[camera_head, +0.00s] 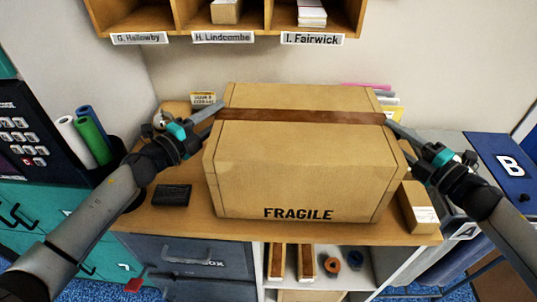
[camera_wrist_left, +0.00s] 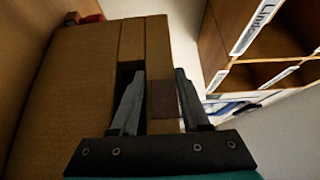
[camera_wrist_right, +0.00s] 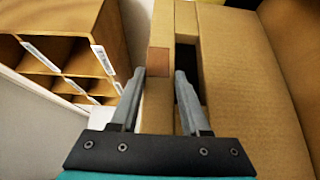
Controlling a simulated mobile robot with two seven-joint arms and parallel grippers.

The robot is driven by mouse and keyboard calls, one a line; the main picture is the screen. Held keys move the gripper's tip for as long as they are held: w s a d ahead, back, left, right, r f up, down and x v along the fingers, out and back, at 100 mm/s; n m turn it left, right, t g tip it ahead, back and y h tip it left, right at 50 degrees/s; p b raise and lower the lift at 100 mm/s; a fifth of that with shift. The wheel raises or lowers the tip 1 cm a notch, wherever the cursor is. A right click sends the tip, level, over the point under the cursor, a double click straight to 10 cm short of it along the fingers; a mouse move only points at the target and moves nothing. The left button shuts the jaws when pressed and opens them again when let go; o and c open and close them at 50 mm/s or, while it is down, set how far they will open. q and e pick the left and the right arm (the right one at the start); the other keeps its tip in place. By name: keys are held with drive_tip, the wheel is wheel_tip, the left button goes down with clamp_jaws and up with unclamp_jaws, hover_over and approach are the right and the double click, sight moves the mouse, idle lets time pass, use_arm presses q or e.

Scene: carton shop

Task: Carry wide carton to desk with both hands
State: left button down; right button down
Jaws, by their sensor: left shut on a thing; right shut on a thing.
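The wide carton (camera_head: 300,160) is a large tan box with a brown tape strip across its top and FRAGILE on its front. It is at the wooden desk (camera_head: 160,226), over its middle; I cannot tell whether its base touches the top. My left gripper (camera_head: 214,110) is shut on the carton's left side, and my right gripper (camera_head: 392,128) on its right side. In the left wrist view the fingers (camera_wrist_left: 157,95) straddle the carton's edge by a dark hand slot. The right wrist view shows the same grip with its fingers (camera_wrist_right: 158,95).
A black box (camera_head: 172,195) lies left of the carton, and a small tan box (camera_head: 418,206) stands right of it. Labelled pigeonholes (camera_head: 230,22) hang above the back. Rolled tubes (camera_head: 88,138) stand at the left. A blue binder marked B (camera_head: 505,160) is at the right.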

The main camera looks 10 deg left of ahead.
use_arm(q)
drive_tip(key=shift+c, duration=1.9)
unclamp_jaws()
use_arm(e)
drive_tip(key=shift+c, duration=1.9)
unclamp_jaws()
use_arm(q)
drive_tip(key=shift+s, duration=0.1)
use_arm(e)
drive_tip(key=shift+s, duration=0.1)
drive_tip(key=shift+s+d+f, duration=0.1)
drive_tip(key=shift+s+d, duration=0.15)
use_arm(q)
drive_tip(key=v, duration=1.2)
use_arm(e)
drive_tip(key=v, duration=1.1)
drive_tip(key=shift+s+f, duration=0.1)
drive_tip(key=shift+s, duration=0.05)
